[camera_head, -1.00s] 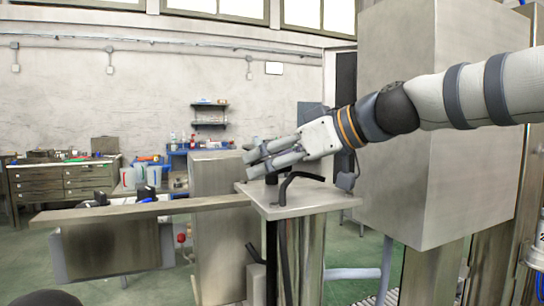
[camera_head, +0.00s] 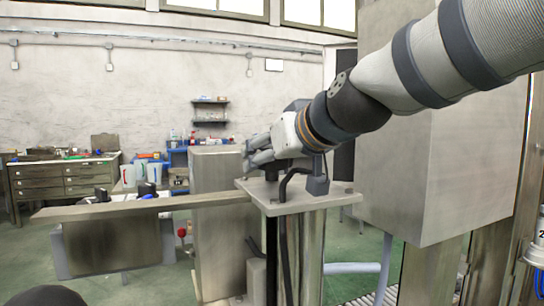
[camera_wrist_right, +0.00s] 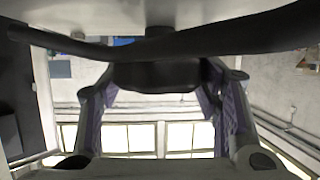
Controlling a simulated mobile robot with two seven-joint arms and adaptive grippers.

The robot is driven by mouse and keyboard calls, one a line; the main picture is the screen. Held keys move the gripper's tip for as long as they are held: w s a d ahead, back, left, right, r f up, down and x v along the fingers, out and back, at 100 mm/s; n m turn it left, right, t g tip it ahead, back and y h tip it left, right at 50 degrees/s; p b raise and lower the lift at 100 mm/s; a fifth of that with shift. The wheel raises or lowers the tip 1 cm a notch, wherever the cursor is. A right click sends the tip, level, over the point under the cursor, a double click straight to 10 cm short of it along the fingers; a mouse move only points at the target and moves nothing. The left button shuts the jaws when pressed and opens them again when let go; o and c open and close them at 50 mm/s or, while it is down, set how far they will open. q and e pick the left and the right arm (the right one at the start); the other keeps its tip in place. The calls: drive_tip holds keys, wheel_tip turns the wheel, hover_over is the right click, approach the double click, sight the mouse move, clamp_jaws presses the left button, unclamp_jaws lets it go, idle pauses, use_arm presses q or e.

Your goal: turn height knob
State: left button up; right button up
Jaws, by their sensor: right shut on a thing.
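The height knob, a black knob (camera_head: 271,173), stands on a flat metal plate (camera_head: 310,198) on top of a metal column. My right gripper (camera_head: 258,156) is over the plate, tilted, with its fingers at the knob and shut on it. In the right wrist view the dark knob (camera_wrist_right: 155,76) sits between the two purple-padded fingers. The fingers hide part of the knob in the head view. My left gripper is not in view.
A long flat beam (camera_head: 150,207) runs left from the plate. A large grey cabinet (camera_head: 470,170) stands close on the right. Workbenches are far behind.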

idle(0.3)
drive_tip(key=o, duration=1.2)
wheel_tip(320, 180, up, 10)
drive_tip(key=shift+f, duration=0.1)
